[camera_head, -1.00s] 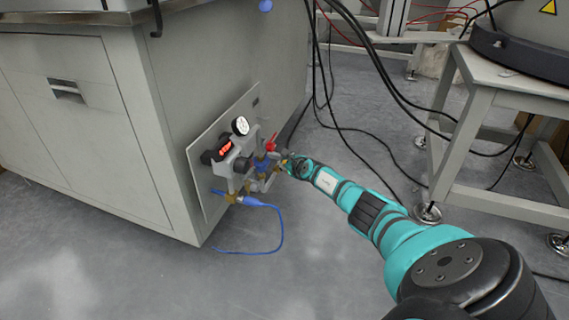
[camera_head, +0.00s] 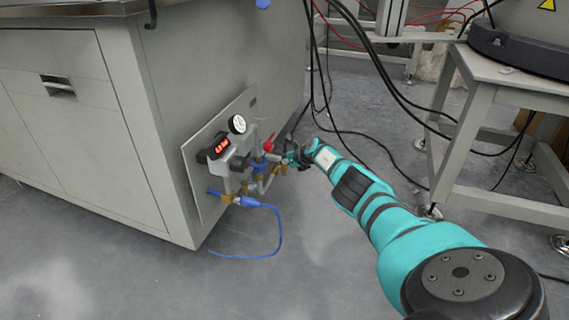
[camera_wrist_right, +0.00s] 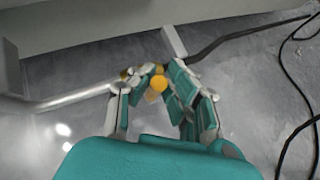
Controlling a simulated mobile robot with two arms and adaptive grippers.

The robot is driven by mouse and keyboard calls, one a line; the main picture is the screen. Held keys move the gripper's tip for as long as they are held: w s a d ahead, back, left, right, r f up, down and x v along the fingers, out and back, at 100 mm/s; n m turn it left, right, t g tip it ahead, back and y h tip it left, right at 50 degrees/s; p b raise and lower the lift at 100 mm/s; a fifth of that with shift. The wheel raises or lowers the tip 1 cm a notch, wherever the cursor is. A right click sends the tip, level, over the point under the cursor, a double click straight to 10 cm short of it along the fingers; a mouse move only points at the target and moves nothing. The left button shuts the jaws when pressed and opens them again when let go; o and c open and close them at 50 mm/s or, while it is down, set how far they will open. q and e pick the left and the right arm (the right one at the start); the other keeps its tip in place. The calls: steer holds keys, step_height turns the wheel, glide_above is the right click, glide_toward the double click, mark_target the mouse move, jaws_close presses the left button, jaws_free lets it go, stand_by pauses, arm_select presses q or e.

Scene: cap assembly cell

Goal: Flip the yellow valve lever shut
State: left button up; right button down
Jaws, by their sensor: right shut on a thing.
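My right gripper (camera_head: 290,156) is at the right side of the valve assembly on the cabinet's side panel. In the right wrist view its fingers (camera_wrist_right: 152,82) are closed around a small yellow part (camera_wrist_right: 158,83), which I take to be the yellow valve lever. The fingers hide most of it, so its exact angle cannot be told. In the head view the lever is not clearly distinguishable behind the gripper. My left gripper is not in view.
The valve panel (camera_head: 190,168) carries a round gauge (camera_head: 237,124), a red-lit display (camera_head: 221,146), a red handle (camera_head: 268,143) and a blue hose (camera_head: 279,232). A grey cabinet (camera_head: 90,120) stands left, a table (camera_head: 468,130) right. Black cables hang behind my arm.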

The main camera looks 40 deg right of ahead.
steer(key=shift+a+f, duration=0.15)
steer(key=shift+f, duration=0.05)
steer(key=c, duration=1.6)
jaws_free()
steer(key=shift+o, duration=0.2)
steer(key=shift+r, duration=0.1)
steer(key=shift+s+d+r, duration=0.2)
steer(key=shift+d+r, duration=0.15)
steer(key=shift+d, duration=0.05)
steer(key=v, duration=1.1)
steer(key=shift+s+a, duration=0.25)
steer(key=shift+a, duration=0.15)
